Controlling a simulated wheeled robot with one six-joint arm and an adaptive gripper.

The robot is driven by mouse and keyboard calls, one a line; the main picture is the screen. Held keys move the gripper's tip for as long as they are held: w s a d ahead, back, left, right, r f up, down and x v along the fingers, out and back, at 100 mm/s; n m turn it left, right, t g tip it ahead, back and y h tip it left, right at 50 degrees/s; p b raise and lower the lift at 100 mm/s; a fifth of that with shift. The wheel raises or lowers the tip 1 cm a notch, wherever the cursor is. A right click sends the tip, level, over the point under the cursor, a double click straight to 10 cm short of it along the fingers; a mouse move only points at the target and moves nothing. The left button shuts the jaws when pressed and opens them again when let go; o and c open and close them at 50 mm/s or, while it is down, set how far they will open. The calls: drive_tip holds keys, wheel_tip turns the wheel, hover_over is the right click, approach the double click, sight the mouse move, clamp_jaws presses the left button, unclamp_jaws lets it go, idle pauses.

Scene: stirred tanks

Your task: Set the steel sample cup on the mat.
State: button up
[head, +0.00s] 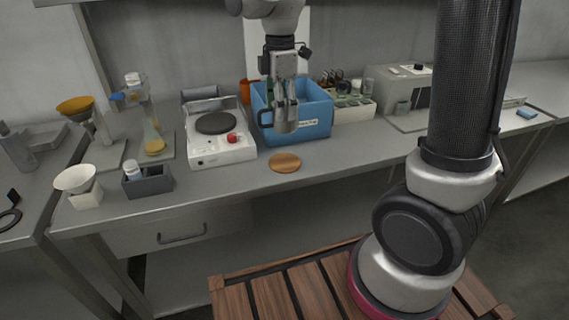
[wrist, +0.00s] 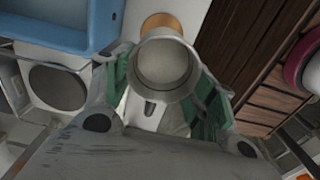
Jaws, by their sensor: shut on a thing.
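The steel sample cup (wrist: 163,68) is held between the green-padded fingers of my gripper (wrist: 165,82), its open mouth facing the wrist camera. The inside looks empty. In the head view the cup (head: 287,121) hangs below my gripper (head: 285,105), in front of the blue bin and above the bench. The mat is a round, cork-coloured disc (head: 285,162) lying bare near the bench's front edge, below the cup in the picture. In the wrist view part of the mat (wrist: 160,21) shows just beyond the cup's rim; the cup hides the rest.
The blue bin (head: 315,118) stands close behind my gripper. A hotplate (head: 222,150) with a red knob is to the left. A grey block with a vial (head: 148,183) and a white funnel (head: 78,181) stand further left. The bench around the mat is clear.

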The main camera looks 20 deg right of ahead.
wheel_tip(320, 180, down, 11)
drive_tip(key=shift+r, duration=0.15)
idle(0.4)
drive_tip(key=o, duration=1.2)
wheel_tip(320, 180, up, 12)
drive_tip(key=shift+r, duration=0.1)
drive_tip(key=s+d+r+m+t, duration=0.2)
drive_tip(key=s+d+r+m, duration=0.1)
drive_tip(key=s+d+m, duration=0.5)
drive_tip(key=s+d+r+m+t, duration=0.2)
drive_tip(key=s+d+r+m, duration=0.1)
drive_tip(key=s+d+m, duration=0.5)
drive_tip(key=s+m, duration=0.2)
drive_tip(key=s, duration=0.2)
